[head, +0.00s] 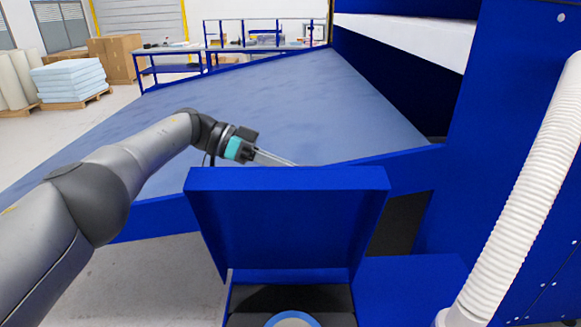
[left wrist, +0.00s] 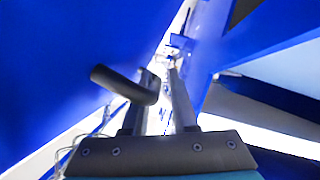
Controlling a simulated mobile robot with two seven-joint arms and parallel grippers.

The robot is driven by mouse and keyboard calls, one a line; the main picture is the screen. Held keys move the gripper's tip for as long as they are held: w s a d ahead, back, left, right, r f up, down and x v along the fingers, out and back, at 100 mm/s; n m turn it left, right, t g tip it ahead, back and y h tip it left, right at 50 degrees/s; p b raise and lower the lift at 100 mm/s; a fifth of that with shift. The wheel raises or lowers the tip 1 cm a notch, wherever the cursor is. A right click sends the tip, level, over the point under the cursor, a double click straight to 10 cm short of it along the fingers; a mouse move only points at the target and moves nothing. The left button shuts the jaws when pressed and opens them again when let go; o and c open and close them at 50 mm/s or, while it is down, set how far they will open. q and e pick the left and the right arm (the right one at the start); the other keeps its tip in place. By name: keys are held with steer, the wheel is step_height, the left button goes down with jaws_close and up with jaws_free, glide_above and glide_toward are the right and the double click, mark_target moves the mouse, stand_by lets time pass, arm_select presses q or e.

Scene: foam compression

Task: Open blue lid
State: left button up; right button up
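The blue lid (head: 288,225) stands raised, close to upright, at the back of a blue box in the head view. Below it the box's opening (head: 290,298) shows dark inside. My left gripper (head: 292,162) is just behind the lid's top edge, its fingertips partly hidden by it. In the left wrist view the fingers (left wrist: 160,80) are apart with a gap between them. A dark cylindrical bar (left wrist: 125,85), perhaps a handle, crosses the left finger beside a large blue surface; I cannot tell whether it touches. My right gripper is not in view.
A large blue-grey table (head: 290,105) lies behind the lid. A white ribbed hose (head: 525,190) and a blue cabinet wall (head: 500,110) stand at the right. A round pale disc with a blue rim (head: 292,320) shows at the bottom edge.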

arm_select(q)
steer(key=shift+r, duration=0.1)
step_height(320, 180, up, 20)
steer(key=p, duration=0.5)
stand_by(0.5)
